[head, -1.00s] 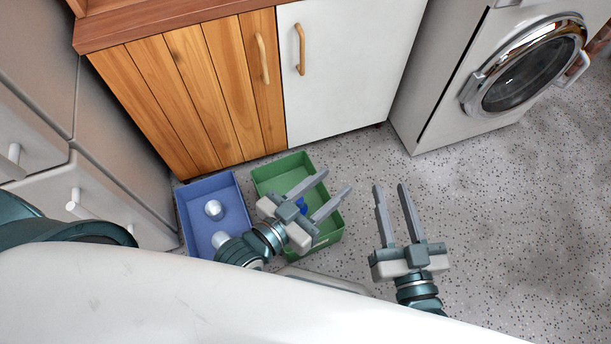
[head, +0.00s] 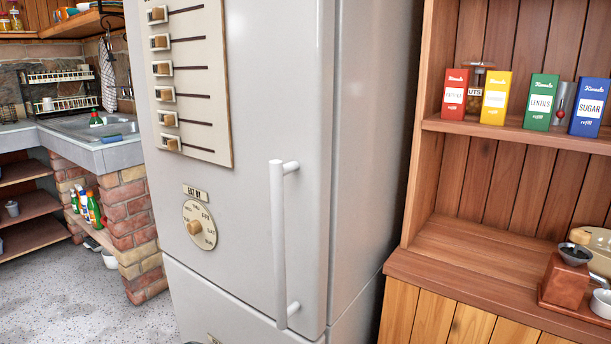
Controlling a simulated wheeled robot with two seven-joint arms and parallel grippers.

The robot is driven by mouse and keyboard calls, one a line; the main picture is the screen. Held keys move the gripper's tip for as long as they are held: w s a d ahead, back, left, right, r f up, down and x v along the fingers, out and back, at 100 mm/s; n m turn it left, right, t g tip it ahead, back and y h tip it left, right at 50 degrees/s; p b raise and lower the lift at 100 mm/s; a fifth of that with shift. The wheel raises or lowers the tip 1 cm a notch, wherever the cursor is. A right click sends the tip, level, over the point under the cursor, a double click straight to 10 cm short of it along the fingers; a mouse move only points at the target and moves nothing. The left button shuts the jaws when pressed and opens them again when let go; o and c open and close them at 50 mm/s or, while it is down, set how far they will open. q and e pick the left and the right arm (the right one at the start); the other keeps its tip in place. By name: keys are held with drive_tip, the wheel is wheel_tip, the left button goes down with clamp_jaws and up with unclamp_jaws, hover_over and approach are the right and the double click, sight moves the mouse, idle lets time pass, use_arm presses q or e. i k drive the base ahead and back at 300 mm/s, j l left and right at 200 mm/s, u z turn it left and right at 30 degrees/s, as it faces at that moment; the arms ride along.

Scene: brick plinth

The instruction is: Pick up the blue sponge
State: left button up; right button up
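A small blue item (head: 112,139) lies on the front edge of the sink counter at the left. It looks like the blue sponge, but it is too small to be sure. A green bottle with a red top (head: 96,118) stands just behind it. Neither of my grippers is in the head view now, so I cannot see what they hold.
A large white fridge (head: 300,130) with a long vertical handle fills the middle. The sink counter (head: 125,154) rests on a brick plinth (head: 133,230), with shelves below. A wooden cabinet (head: 480,240) holding several coloured boxes stands right. Speckled floor (head: 60,290) is open at lower left.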

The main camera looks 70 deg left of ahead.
sight(116, 136)
drive_tip(key=u, duration=3.35)
